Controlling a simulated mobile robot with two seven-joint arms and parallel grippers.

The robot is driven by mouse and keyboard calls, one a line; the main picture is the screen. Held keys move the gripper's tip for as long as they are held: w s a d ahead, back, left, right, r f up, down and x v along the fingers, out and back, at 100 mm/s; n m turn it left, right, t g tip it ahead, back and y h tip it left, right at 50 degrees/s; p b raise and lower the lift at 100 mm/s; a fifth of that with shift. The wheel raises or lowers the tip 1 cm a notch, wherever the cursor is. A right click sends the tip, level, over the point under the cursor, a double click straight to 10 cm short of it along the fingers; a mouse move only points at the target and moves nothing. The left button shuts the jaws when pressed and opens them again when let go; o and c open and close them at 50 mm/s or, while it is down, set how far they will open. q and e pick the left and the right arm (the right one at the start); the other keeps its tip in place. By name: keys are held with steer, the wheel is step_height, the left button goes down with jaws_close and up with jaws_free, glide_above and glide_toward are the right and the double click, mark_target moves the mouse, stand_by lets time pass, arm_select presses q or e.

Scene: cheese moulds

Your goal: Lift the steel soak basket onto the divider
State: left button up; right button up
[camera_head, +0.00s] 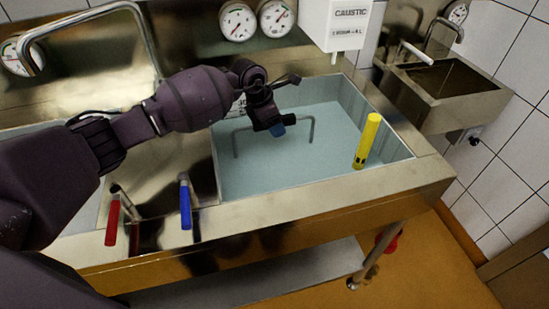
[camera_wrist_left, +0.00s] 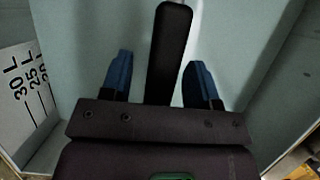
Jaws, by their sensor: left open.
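The handle (camera_head: 236,142) of the steel soak basket stands up as a grey bail in the right-hand basin (camera_head: 345,165); the basket's body is not distinguishable under the pale liquid. The steel divider (camera_head: 170,150) lies left of that basin. My left gripper (camera_head: 277,129) is over the basin at the top bar of the handle, pointing down. In the left wrist view its blue fingers (camera_wrist_left: 160,80) are apart, with a dark bar (camera_wrist_left: 170,45), apparently the handle, running between them. I cannot tell whether either finger touches it. My right gripper is not in view.
A yellow cylinder (camera_head: 367,141) stands at the basin's right side. Red (camera_head: 113,222) and blue (camera_head: 185,205) lever handles are at the front edge. A white caustic dispenser (camera_head: 342,25) and dials hang behind. A small steel sink (camera_head: 445,92) is at the right. Volume marks (camera_wrist_left: 30,82) line the wall.

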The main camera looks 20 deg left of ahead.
arm_select(q)
steer(key=shift+f, duration=0.15)
steer(key=shift+c, duration=0.3)
jaws_close()
